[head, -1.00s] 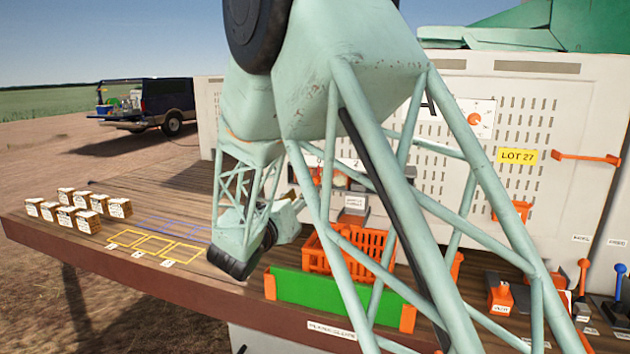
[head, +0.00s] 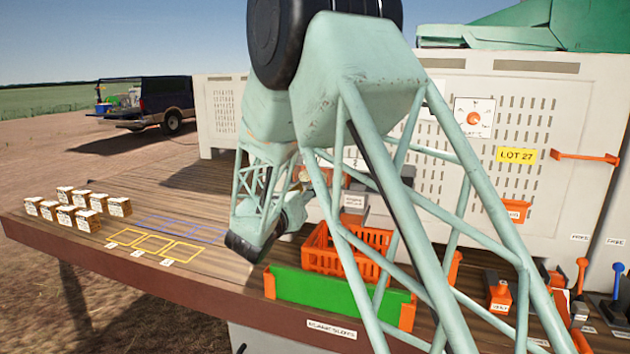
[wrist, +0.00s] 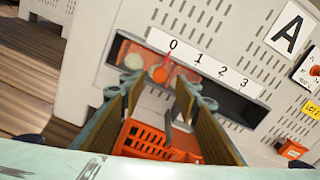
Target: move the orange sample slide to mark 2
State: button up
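The white scale strip (wrist: 210,66) reads 0, 1, 2, 3 from left to right, and mark 2 (wrist: 222,71) is right of the slide. My gripper (wrist: 158,92) is open, its two fingers apart with the slide seen between and beyond them. I see nothing held, and contact with the slide cannot be told. In the head view my arm hides most of the slot and the fingers.
An orange crate (head: 372,238) stands behind a green board (head: 310,288) below the slot. Several small boxes (head: 75,215) and yellow outlined squares (head: 152,244) lie on the deck at left. Levers (head: 583,283) stand at far right.

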jog(key=shift+p+x, duration=0.35)
jog(key=shift+x, duration=3.65)
grip_shut()
